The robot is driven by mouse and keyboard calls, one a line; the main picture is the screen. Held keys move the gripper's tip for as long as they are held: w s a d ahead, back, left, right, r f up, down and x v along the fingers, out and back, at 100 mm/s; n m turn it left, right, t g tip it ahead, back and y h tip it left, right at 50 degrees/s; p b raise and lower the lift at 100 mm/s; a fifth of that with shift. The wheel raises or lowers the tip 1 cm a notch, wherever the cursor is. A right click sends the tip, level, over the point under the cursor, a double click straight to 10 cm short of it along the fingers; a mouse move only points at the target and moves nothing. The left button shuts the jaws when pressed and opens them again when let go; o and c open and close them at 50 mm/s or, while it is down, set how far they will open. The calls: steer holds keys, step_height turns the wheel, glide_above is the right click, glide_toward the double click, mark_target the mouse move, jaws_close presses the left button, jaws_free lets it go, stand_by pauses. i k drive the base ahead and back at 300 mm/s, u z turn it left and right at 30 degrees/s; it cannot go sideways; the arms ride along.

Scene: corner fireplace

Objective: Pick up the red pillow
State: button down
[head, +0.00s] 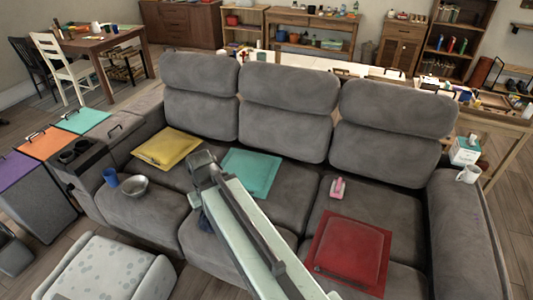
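The red pillow (350,250), a flat square with a darker red border, lies on the right seat of the grey sofa (295,195). A dark strip shows at its lower left edge. No gripper fingers can be made out, and nothing is seen holding the pillow.
A teal pillow (250,172) and a yellow pillow (166,148) lie on the sofa. A pink bottle (338,188) stands behind the red pillow. A metal bowl (135,186) and blue cup (110,177) are at left. A patterned ottoman (105,268) stands in front.

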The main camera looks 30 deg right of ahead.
mark_target(355, 254)
steer(key=z, duration=1.5)
steer(key=k, duration=1.35)
steer(key=u, duration=1)
steer(key=i, duration=1.15)
steer(key=u, duration=0.4)
